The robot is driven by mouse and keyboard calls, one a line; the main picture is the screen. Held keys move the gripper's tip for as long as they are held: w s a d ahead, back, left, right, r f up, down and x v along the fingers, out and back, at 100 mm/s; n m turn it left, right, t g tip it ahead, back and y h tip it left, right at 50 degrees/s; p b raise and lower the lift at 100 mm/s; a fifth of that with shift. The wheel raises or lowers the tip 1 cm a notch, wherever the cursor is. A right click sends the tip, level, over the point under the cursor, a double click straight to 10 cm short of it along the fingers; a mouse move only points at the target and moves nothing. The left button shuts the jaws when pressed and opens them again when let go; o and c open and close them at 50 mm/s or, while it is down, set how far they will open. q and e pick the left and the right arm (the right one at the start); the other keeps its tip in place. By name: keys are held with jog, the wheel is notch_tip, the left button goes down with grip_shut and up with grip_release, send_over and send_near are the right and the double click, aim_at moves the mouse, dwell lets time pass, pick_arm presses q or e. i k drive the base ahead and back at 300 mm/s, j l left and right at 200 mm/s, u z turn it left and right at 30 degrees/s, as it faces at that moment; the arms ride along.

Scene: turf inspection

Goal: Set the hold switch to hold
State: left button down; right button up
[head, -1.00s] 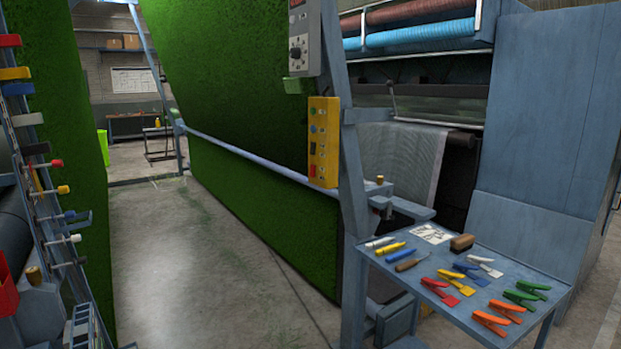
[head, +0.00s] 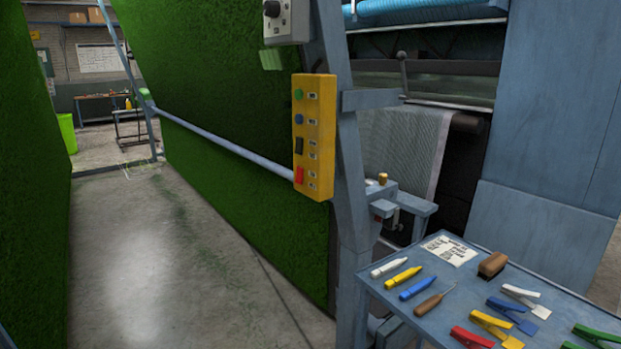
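A yellow control box (head: 315,137) is mounted on the blue-grey upright post in the middle of the head view. Down its face are a green button (head: 299,94), a blue button (head: 299,119), a black switch (head: 299,146) and a red switch (head: 299,175), each beside a small label too small to read. I cannot tell which one is the hold switch or how it is set. A grey box with a black knob (head: 272,9) sits above it, cut by the top edge. Neither of my grippers is in view.
A blue table (head: 555,290) at the lower right holds clamps, markers, a brush and a paper card. A grey rail (head: 220,145) runs left from the post across green turf (head: 215,80). Concrete floor (head: 160,260) is clear at the left.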

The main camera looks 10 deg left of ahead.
aim_at(299, 169)
jog(key=i+j+z, duration=0.25)
jog(key=i+j, duration=0.15)
jog(key=i, duration=0.15)
jog(key=i+j+z, duration=0.25)
jog(key=i+j, duration=0.25)
